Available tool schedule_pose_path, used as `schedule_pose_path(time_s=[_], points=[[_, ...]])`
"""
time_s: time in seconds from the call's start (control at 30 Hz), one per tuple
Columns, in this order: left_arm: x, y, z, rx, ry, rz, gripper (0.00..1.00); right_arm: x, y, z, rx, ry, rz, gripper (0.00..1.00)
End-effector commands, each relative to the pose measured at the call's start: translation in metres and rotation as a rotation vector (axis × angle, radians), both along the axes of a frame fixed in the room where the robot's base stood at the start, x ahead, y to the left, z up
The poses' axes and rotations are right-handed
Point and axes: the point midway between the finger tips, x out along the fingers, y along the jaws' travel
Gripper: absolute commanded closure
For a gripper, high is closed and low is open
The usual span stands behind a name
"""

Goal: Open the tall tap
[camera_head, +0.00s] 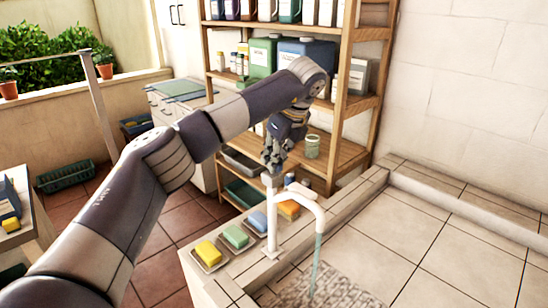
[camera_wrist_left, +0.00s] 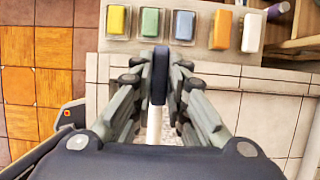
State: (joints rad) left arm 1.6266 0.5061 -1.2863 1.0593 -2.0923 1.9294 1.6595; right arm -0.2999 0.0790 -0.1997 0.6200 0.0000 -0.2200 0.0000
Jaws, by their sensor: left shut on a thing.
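The tall white tap (camera_head: 275,225) stands at the corner of the washbasin, with its spout arching to the right. A pale bluish stream (camera_head: 318,250) runs down from the spout into the basin. My left gripper (camera_head: 273,168) is at the top of the tap. In the left wrist view its two fingers are shut on a dark upright lever (camera_wrist_left: 160,75), the tap's handle, with part of the white tap column (camera_wrist_left: 154,125) below. The fingers hide most of the handle in the head view. My right gripper is in neither view.
Soaps in dishes, yellow (camera_head: 208,252), green (camera_head: 236,236) and blue (camera_head: 258,221), line the ledge beside the tap, with an orange block (camera_head: 288,209) beyond. A wooden shelf (camera_head: 345,85) with bottles stands behind. The tiled basin (camera_head: 420,235) to the right is clear.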

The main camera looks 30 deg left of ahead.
Motion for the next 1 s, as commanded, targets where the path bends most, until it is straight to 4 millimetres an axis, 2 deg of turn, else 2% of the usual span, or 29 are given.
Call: schedule_pose_path(time_s=[0.17, 0.2, 0.27, 0.67, 0.77, 1.0], points=[[0.001, 0.001, 0.003, 0.001, -0.009, 0.005, 1.00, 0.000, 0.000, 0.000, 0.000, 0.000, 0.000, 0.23], [0.001, 0.001, 0.003, 0.001, -0.010, 0.006, 0.79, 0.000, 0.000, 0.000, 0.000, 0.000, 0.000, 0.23], [0.001, 0.001, 0.003, 0.001, -0.009, 0.005, 0.66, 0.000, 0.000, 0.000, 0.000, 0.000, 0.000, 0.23], [0.000, -0.001, 0.005, -0.001, -0.005, 0.001, 0.66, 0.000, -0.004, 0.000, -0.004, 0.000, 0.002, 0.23], [-0.001, -0.006, 0.017, -0.001, -0.006, 0.000, 0.66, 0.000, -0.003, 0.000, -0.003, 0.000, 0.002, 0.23], [-0.007, -0.024, 0.065, 0.002, -0.010, 0.002, 0.66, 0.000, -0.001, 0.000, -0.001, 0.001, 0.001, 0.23]])
